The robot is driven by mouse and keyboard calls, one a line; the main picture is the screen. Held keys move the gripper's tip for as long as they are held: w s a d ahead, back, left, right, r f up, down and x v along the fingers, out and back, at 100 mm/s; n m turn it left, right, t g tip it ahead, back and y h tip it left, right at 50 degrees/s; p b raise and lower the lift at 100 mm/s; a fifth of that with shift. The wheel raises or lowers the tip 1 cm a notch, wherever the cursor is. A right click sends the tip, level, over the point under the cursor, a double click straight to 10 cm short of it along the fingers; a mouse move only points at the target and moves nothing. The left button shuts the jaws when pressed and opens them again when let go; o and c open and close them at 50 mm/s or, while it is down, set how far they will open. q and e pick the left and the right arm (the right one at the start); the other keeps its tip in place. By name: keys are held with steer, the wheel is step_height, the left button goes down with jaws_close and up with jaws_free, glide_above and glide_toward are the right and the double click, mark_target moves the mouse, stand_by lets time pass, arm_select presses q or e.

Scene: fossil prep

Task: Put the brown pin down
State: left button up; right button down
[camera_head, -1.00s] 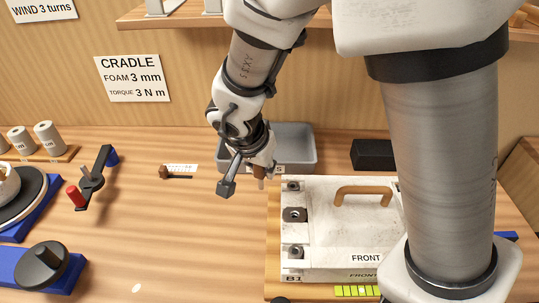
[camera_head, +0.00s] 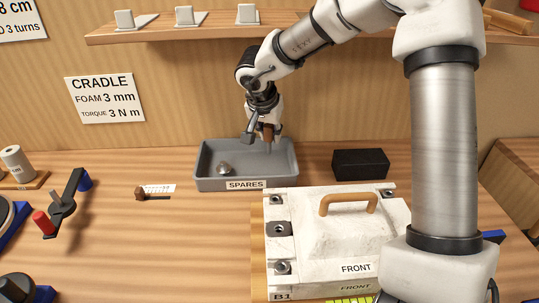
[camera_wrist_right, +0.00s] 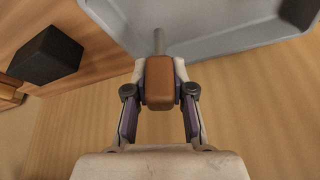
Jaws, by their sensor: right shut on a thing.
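My right gripper (camera_head: 266,136) is shut on a brown pin (camera_wrist_right: 160,83) with a blocky brown head and a grey shaft. In the right wrist view the head sits between the two fingers, and the shaft points towards the grey tray. In the head view the pin hangs over the right part of the grey SPARES tray (camera_head: 204,187), its shaft pointing down. I cannot tell the exact gap between shaft tip and tray floor. My left gripper is out of view.
A small rounded grey thing (camera_head: 224,168) lies in the tray. Another brown-headed piece (camera_head: 140,193) lies on the table to the left by a white label. A black block (camera_head: 360,163) stands right of the tray. A white case with a handle (camera_head: 335,240) fills the front.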

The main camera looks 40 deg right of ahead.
mark_target(268, 151)
steer(key=shift+s+f, duration=0.1)
steer(key=shift+f, duration=0.85)
steer(key=f, duration=0.1)
steer(key=f+b, duration=0.1)
steer(key=f, duration=0.2)
steer(key=shift+a+f, duration=0.25)
steer(key=shift+f, duration=0.05)
steer(key=shift+d+f, duration=0.1)
steer(key=shift+f, duration=0.1)
steer(key=c, duration=1)
jaws_free()
steer(key=shift+f, duration=0.1)
steer(key=p+v, duration=0.2)
steer(key=v, duration=1)
steer(key=shift+r, duration=0.2)
